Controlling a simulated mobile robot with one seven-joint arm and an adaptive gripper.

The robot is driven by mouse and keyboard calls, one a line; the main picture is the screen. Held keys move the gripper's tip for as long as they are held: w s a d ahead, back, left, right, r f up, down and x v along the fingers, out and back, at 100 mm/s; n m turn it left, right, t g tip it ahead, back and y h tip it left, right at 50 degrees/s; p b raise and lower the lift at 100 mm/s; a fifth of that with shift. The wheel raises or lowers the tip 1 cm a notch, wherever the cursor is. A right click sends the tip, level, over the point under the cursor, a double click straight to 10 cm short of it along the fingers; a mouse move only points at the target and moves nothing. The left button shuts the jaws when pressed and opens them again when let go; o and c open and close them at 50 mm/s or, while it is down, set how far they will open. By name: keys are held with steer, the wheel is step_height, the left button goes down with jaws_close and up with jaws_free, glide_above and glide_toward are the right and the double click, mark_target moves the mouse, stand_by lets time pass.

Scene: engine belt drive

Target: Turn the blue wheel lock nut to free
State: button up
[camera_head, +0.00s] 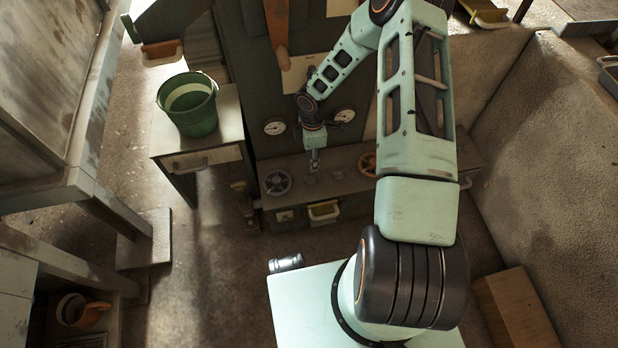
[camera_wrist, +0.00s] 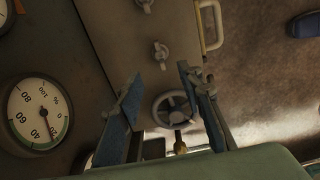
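A dark grey-blue spoked handwheel (camera_head: 277,182) sits at the left of the machine's ledge. It also shows in the wrist view (camera_wrist: 161,102), beyond and between my fingers. A small brass-coloured part (camera_wrist: 178,142) shows beside its rim; I cannot tell whether it is the lock nut. My gripper (camera_head: 314,161) points down over the ledge, to the right of this wheel. In the wrist view my gripper (camera_wrist: 160,80) has its two blue-grey fingers spread apart with nothing held. My right finger hides part of the view beside the wheel.
An orange-brown handwheel (camera_head: 367,164) sits further right on the ledge. Small knobs (camera_wrist: 160,52) stand between the wheels. Two gauges (camera_head: 275,127) (camera_head: 344,115) are on the panel behind. A green bucket (camera_head: 188,105) stands on a side table at left. Floor before the machine looks clear.

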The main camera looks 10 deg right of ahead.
mark_target(312, 178)
step_height(312, 178, down, 11)
steer(key=b, duration=0.3)
steer(key=shift+r, duration=0.15)
steer(key=shift+c, duration=0.3)
jaws_close()
